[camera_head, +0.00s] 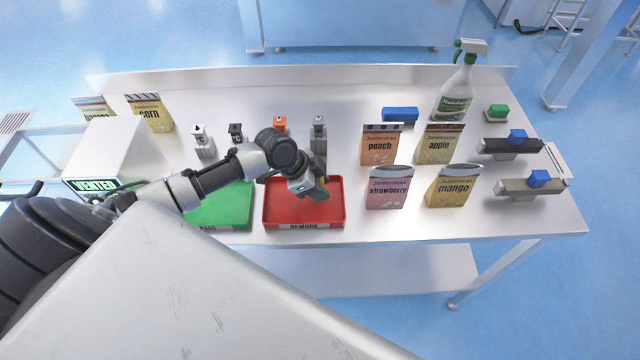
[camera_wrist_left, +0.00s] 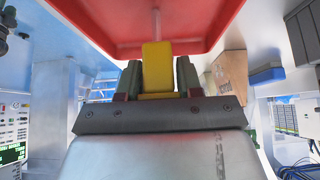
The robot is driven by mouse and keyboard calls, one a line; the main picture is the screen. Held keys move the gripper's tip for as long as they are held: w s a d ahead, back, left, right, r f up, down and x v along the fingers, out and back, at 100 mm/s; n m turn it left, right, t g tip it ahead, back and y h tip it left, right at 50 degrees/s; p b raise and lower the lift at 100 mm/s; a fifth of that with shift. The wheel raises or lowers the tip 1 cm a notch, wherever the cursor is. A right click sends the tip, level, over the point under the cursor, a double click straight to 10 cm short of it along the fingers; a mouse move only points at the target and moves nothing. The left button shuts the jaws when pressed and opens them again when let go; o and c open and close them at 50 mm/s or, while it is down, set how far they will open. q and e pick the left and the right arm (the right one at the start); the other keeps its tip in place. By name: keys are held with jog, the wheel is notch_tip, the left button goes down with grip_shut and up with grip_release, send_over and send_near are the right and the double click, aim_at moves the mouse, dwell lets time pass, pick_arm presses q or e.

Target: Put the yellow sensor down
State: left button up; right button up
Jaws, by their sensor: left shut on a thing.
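My left gripper (camera_head: 318,190) reaches in from the left and is over the right part of the red REWORK tray (camera_head: 270,216). It is shut on the yellow sensor (camera_wrist_left: 157,68), a yellow block that stands up between the two fingers in the left wrist view. In that view the red tray (camera_wrist_left: 215,22) fills the top behind the sensor. I cannot tell whether the sensor touches the tray floor. In the head view the sensor is mostly hidden by the gripper. My right gripper is not in view.
The green PASS tray (camera_head: 238,212) is left of the red tray, partly under my arm. Strawberry (camera_head: 389,188), peach (camera_head: 381,146), mango (camera_head: 452,186) and apple (camera_head: 439,145) pouches stand to the right. Small fixtures, one orange (camera_head: 280,123), stand behind. A spray bottle (camera_head: 455,90) is at the back right.

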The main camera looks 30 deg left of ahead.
pick_arm(q)
jog(key=o, duration=0.7)
jog(key=shift+o, duration=1.1)
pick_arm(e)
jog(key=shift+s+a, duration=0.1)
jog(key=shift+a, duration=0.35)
pick_arm(q)
jog(key=shift+r, duration=0.2)
jog(key=shift+s+a+r, duration=0.1)
jog(key=shift+a+r, duration=0.15)
jog(key=b+v, duration=0.2)
jog(key=v, duration=0.9)
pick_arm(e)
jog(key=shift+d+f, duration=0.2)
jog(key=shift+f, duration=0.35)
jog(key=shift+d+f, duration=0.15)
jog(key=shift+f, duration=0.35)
pick_arm(q)
jog(key=shift+s+d, duration=0.1)
